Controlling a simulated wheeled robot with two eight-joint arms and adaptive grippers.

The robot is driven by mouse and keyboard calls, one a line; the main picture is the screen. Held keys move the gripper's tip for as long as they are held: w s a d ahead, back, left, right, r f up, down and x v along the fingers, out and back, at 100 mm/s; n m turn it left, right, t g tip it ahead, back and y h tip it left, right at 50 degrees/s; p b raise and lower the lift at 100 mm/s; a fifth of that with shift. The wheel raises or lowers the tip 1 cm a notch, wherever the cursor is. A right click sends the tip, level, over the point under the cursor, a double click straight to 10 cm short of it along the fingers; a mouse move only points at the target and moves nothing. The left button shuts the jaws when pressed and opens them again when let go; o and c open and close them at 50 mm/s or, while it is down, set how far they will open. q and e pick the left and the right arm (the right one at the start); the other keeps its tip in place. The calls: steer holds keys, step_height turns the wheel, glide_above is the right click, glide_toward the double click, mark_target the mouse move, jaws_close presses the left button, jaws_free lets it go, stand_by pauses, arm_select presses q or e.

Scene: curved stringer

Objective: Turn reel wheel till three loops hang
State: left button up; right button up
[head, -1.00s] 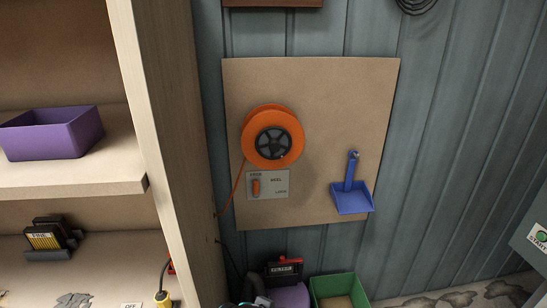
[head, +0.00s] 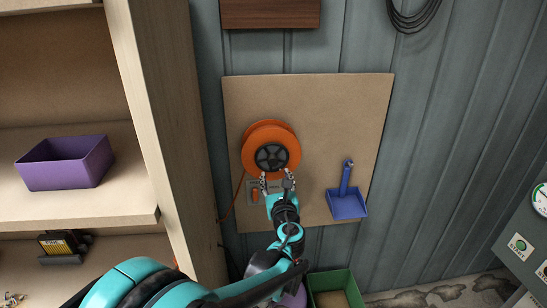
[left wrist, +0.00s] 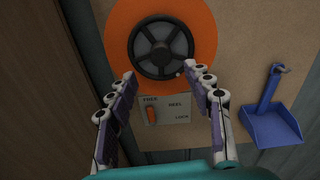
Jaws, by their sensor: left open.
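The orange reel (head: 270,132) is mounted on the brown board on the wall, with a dark spoked hub wheel (head: 271,158). In the left wrist view the reel (left wrist: 118,40) and its wheel (left wrist: 160,48) fill the top. My left gripper (head: 277,178) is open just below the wheel; in the left wrist view its two fingers (left wrist: 157,75) stand apart at the wheel's lower edge, with nothing between them but the view of the board. A label plate with an orange lever (left wrist: 151,115) sits below the reel. An orange line (head: 234,197) runs down at the reel's left. My right gripper is not seen.
A blue dustpan (head: 346,203) hangs right of the reel. A wooden shelf with a purple bin (head: 66,163) stands at the left. A green bin (head: 336,291) is below the board. A grey panel (head: 525,250) is at the far right.

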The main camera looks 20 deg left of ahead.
mark_target(273, 162)
arm_select(q)
steer(key=x, duration=0.8)
steer(key=shift+d+r+b, duration=0.1)
steer(key=shift+r+b, duration=0.1)
steer(key=shift+b, duration=0.15)
steer(key=shift+c, duration=0.2)
steer(key=c, duration=1.1)
